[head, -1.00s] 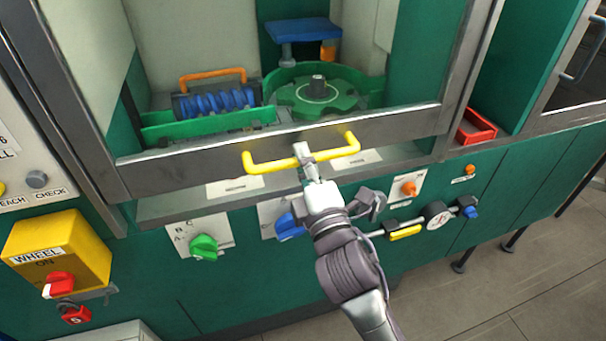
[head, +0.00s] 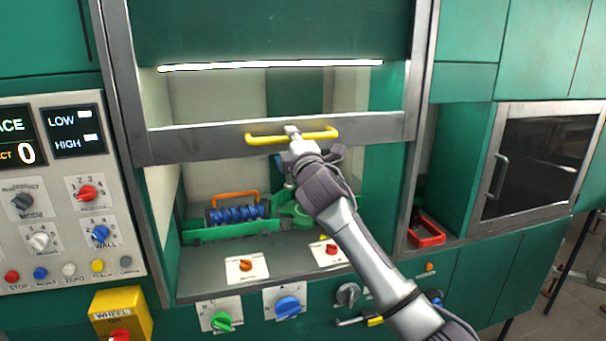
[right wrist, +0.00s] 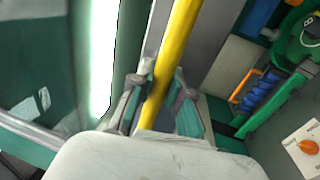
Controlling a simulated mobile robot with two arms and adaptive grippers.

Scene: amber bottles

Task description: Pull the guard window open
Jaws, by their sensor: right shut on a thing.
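The guard window is a clear pane in a grey metal frame (head: 200,138), raised well above the sill in the head view. A yellow bar handle (head: 262,140) runs across its lower rail. My right gripper (head: 292,132) is shut on the middle of this handle. In the right wrist view the two fingers (right wrist: 158,95) close around the yellow bar (right wrist: 179,40). An open gap shows below the rail. My left gripper is not in view.
Behind the gap are a blue screw (head: 237,214) with an orange handle (head: 234,196) and a green wheel, partly hidden by my arm. A control panel (head: 65,215) stands left. A red tray (head: 427,232) sits right, beside a dark-windowed door (head: 535,160).

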